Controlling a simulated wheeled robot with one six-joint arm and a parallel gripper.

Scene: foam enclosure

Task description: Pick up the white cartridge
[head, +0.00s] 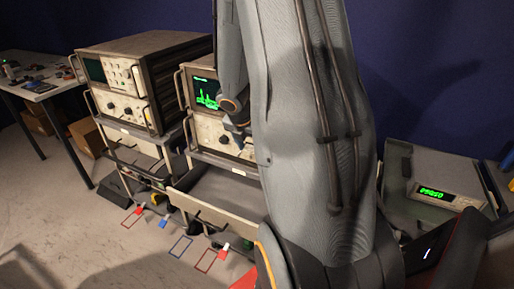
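I cannot single out the white cartridge with certainty. A small white-topped red piece (224,250) stands at the lower middle, just left of my arm, and is too small to tell apart clearly. A small red-and-white piece (139,210) and a small blue-and-white piece (163,223) are on the floor to the left, near outlined rectangles. My arm fills the middle of the view and hides much behind it. Its wrist part shows in front of the right-hand green-screen instrument, but no gripper fingers can be made out.
Two bulky instruments on carts, one at left (148,62) and one behind my arm (203,128), stand near a blue wall. A table (55,82) with small parts is far left. A grey case with a green display (440,194) is at right. The lower-left floor is clear.

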